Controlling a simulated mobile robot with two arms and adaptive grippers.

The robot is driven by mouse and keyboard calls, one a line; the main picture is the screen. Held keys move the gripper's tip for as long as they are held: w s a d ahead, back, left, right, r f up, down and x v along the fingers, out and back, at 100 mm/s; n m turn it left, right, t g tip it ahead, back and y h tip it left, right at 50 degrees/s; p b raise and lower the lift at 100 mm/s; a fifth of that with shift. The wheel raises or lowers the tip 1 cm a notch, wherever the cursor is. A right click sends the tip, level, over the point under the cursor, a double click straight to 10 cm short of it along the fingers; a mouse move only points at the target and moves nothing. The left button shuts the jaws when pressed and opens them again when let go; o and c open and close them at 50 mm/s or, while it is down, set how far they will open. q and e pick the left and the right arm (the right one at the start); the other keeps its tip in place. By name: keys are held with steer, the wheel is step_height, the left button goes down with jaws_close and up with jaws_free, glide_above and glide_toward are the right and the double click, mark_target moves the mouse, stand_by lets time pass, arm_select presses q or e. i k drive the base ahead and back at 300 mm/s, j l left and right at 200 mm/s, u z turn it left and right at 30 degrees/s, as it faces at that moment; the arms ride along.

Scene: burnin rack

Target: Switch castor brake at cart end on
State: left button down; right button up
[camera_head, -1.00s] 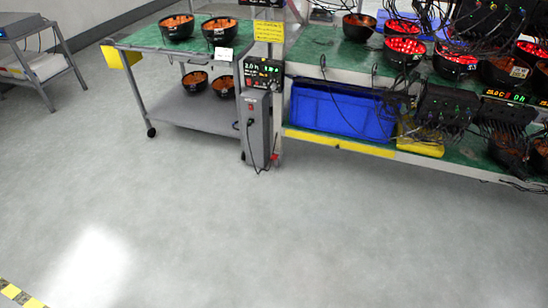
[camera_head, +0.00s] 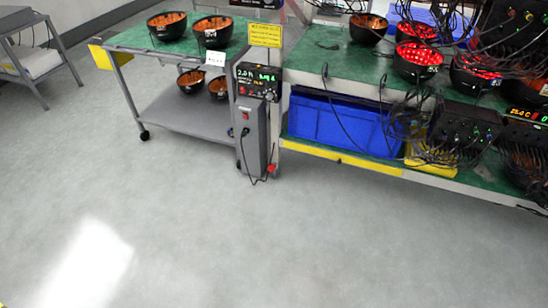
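A cart with a green top (camera_head: 128,38) and a grey lower shelf (camera_head: 190,115) stands at the upper left, with dark bowls on both levels. A black castor (camera_head: 144,135) is at the foot of its near left leg; its brake lever is too small to make out. A red part (camera_head: 271,168) shows near the floor at the foot of the grey post, right of the cart; I cannot tell whether it is a castor brake. Neither of my grippers is in the head view.
A grey power box (camera_head: 250,135) with a hanging cable stands between cart and rack. The rack's lower shelf holds a blue bin (camera_head: 340,125); its front edge is yellow (camera_head: 345,160). A grey side table (camera_head: 25,55) is at far left. The grey floor in front is clear.

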mark_target(272, 167)
steer(key=i+l, duration=0.2)
steer(key=i, duration=0.25)
steer(key=i+l, duration=0.2)
steer(key=i, duration=0.2)
steer(key=i+l, duration=0.25)
steer(key=i, duration=0.2)
steer(key=i+l, duration=0.2)
steer(key=i, duration=0.2)
steer(key=u, duration=0.05)
